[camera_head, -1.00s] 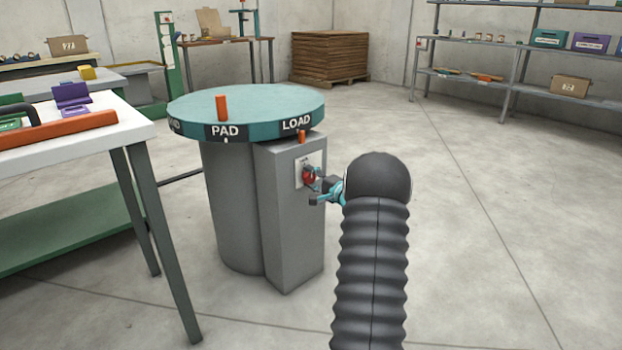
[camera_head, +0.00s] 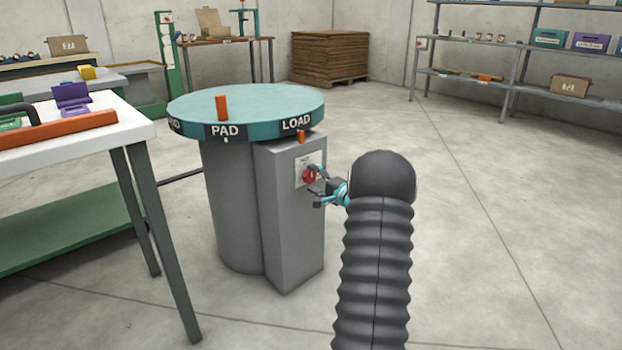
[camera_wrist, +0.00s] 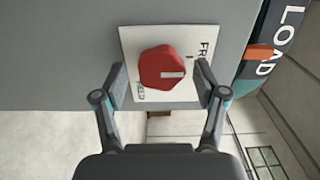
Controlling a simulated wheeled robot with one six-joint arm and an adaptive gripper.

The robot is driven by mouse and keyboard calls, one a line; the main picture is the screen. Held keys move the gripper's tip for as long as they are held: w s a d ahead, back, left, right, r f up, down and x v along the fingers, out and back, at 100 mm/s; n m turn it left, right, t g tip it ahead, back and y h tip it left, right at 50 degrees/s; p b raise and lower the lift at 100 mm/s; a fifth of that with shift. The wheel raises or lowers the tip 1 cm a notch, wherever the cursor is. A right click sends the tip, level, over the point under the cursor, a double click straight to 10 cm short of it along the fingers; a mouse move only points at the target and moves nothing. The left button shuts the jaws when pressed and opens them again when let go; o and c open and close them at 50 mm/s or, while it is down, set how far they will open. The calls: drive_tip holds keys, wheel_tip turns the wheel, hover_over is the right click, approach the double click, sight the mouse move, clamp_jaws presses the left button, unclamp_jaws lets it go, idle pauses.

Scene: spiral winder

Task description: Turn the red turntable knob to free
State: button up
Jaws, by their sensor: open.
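The red turntable knob (camera_head: 309,176) sits on a white plate (camera_wrist: 126,42) on the grey pedestal's side. In the wrist view the red knob (camera_wrist: 160,65) has a white pointer mark directed right, toward the plate's side with letters starting "FR". The rest of that word is hidden behind the right finger. Another label, apparently "HELD", is at the plate's lower left. My gripper (camera_wrist: 160,83) is open, one finger on each side of the knob with gaps showing. In the head view my gripper (camera_head: 320,188) is just right of the knob.
The teal turntable (camera_head: 245,103) above carries "PAD" and "LOAD" labels and an orange peg (camera_head: 222,107). An orange pointer (camera_head: 302,137) is under "LOAD". A white table (camera_head: 75,155) stands at left. The floor right of my arm is clear.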

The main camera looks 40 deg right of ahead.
drive_tip(key=s, duration=1)
drive_tip(key=shift+s+d, duration=0.15)
drive_tip(key=shift+d, duration=0.25)
